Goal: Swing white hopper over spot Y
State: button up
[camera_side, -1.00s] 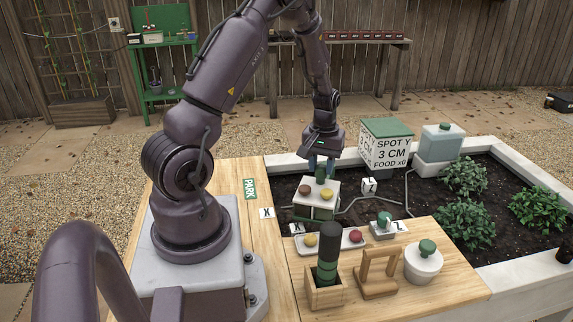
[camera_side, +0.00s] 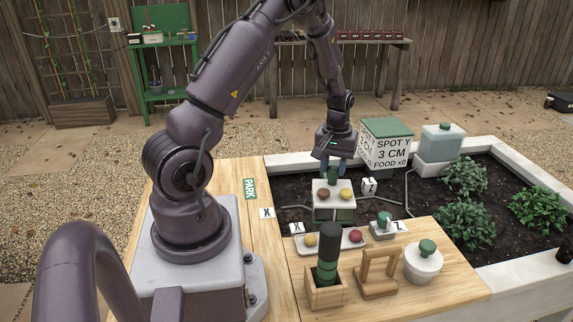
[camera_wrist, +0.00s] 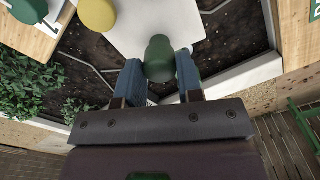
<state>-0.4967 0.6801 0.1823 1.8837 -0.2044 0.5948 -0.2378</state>
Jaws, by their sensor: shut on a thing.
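The white hopper (camera_side: 322,197) has a brown knob and a yellow knob on its top, a dark green lower part and a green grip. My gripper (camera_side: 333,165) is shut on that green grip. In the wrist view, my blue fingers (camera_wrist: 161,72) flank the green grip (camera_wrist: 159,58), with the white top (camera_wrist: 140,25) beyond. The hopper is over the dark soil at the bed's near left; I cannot tell its height above it. A sign box (camera_side: 386,152) reads SPOT Y, 3 CM, FOOD x0. A small white marker (camera_side: 369,186) stands right of the hopper; its letter is unclear.
A wooden board (camera_side: 400,290) in front carries a white strip with yellow and red knobs (camera_side: 355,236), a green-handled tool in a block (camera_side: 328,255), a wooden stand (camera_side: 376,272) and a white lidded pot (camera_side: 423,262). A blue-grey tank (camera_side: 440,142) and leafy plants (camera_side: 465,176) are right.

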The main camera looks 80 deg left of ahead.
jog(key=shift+w, duration=0.3)
jog(key=shift+w+d, duration=0.15)
jog(key=shift+w, duration=0.75)
jog(key=o, duration=0.5)
